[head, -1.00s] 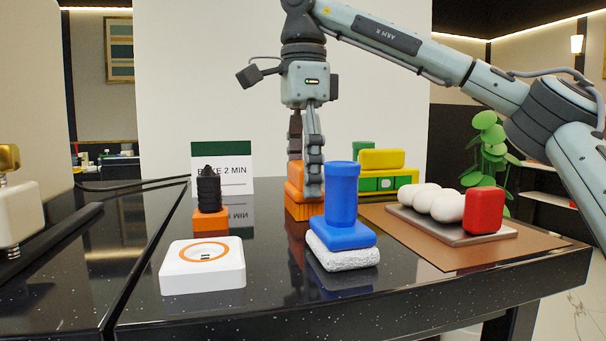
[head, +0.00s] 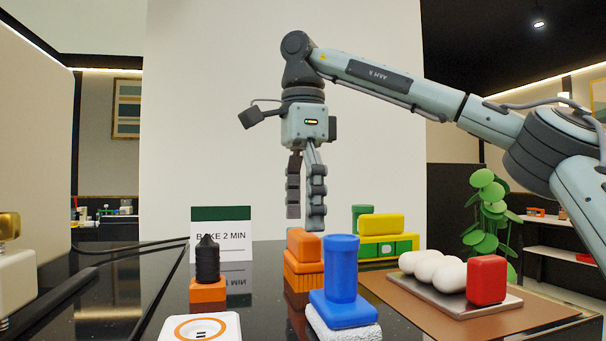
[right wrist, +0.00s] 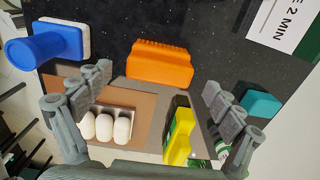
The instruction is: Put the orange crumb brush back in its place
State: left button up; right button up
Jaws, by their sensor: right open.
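The orange crumb brush (head: 303,274) stands upright on the black counter, bristles down, behind a blue-handled tool (head: 341,280) that partly hides it. In the right wrist view the brush (right wrist: 160,64) lies in full sight between and beyond the fingers. My right gripper (head: 304,218) is open and empty, pointing down just above the brush, apart from it. Its two fingers also show in the right wrist view (right wrist: 158,82), with a clear gap between them. No marked place for the brush can be told from these frames. My left gripper is not in view.
A sign (head: 221,242) stands behind. Right are a yellow-and-green block stack (head: 383,249), and a tray (head: 447,301) with white eggs and a red block.

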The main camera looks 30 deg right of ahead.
aim_at(302, 232)
notch_tip(302, 232, up, 6)
jog(key=shift+f, duration=0.2)
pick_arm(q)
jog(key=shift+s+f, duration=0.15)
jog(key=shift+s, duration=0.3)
pick_arm(e)
notch_tip(302, 232, up, 2)
jog(key=shift+r, duration=0.2)
jog(key=shift+f, duration=0.85)
notch_tip(302, 232, down, 10)
jog(key=shift+f, duration=0.2)
jog(key=shift+r, duration=0.7)
